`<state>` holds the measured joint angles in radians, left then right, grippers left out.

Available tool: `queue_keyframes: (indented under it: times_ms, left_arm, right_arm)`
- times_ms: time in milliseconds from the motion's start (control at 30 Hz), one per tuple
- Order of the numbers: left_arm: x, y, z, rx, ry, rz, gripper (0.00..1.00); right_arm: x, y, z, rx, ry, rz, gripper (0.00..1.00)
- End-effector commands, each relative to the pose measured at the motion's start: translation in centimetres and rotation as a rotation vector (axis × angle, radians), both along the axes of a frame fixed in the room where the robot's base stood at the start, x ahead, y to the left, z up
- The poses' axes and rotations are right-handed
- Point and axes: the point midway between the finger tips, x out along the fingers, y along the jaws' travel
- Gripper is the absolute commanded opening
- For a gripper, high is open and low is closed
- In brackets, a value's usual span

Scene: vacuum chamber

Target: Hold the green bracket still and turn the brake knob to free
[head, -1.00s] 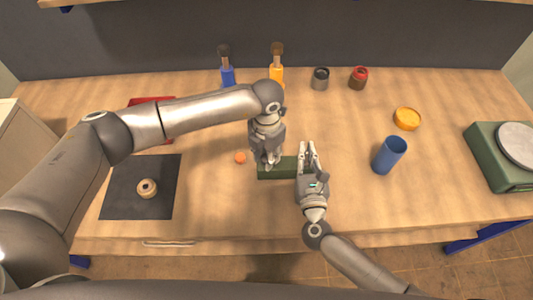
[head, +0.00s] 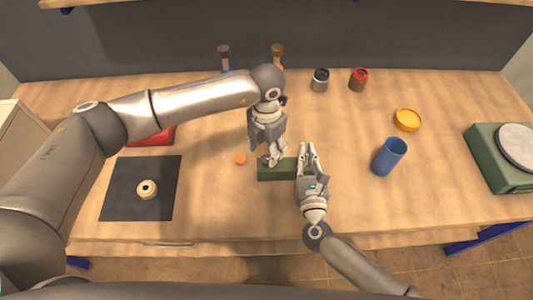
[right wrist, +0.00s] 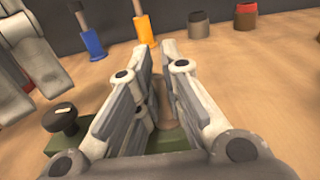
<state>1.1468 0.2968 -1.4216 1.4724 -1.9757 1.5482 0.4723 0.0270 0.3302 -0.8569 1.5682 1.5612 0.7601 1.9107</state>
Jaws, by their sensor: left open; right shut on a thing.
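The green bracket (head: 277,174) lies on the table in front of me, partly covered by my grippers. It also shows in the right wrist view (right wrist: 155,139). The brake knob (right wrist: 61,121) is dark and round, with a pale mark on top, on the bracket's left part in the right wrist view. My left gripper (head: 271,160) is open and points down above that part; its fingers show above and left of the knob, apart from it, in the right wrist view. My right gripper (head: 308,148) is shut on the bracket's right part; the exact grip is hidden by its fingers.
An orange piece (head: 240,158) lies left of the bracket. A dark mat (head: 118,200) with a cream ring (head: 147,189) is further left. A blue cup (head: 389,157) stands to the right, with a yellow dish (head: 407,119) behind it. Bottles and jars stand at the back.

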Motion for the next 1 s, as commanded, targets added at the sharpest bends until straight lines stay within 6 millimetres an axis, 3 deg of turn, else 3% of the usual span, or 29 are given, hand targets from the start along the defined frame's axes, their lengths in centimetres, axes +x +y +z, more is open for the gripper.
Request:
queue_keyframes:
  times_ms: [200,400,867,900,1000]
  left_arm:
    - [0.1,0.0,4.8,0.000,-0.004,0.000,0.53]
    - [0.1,0.0,7.3,-0.001,-0.001,0.002,0.53]
    - [0.0,0.0,7.9,0.000,0.000,0.001,0.53]
    - [0.0,0.0,7.9,0.000,0.000,0.001,0.53]
    - [0.0,0.0,7.9,0.000,0.000,0.001,0.53]
  right_arm:
    - [0.0,0.0,-0.1,0.000,0.002,0.000,0.00]
    - [0.0,0.0,-0.1,0.000,0.002,0.000,0.00]
    - [0.0,0.0,-0.1,0.000,0.002,0.000,0.00]
    - [0.0,0.0,-0.1,0.000,0.002,0.000,0.11]
    - [0.0,0.0,-0.1,0.000,0.001,0.000,0.24]
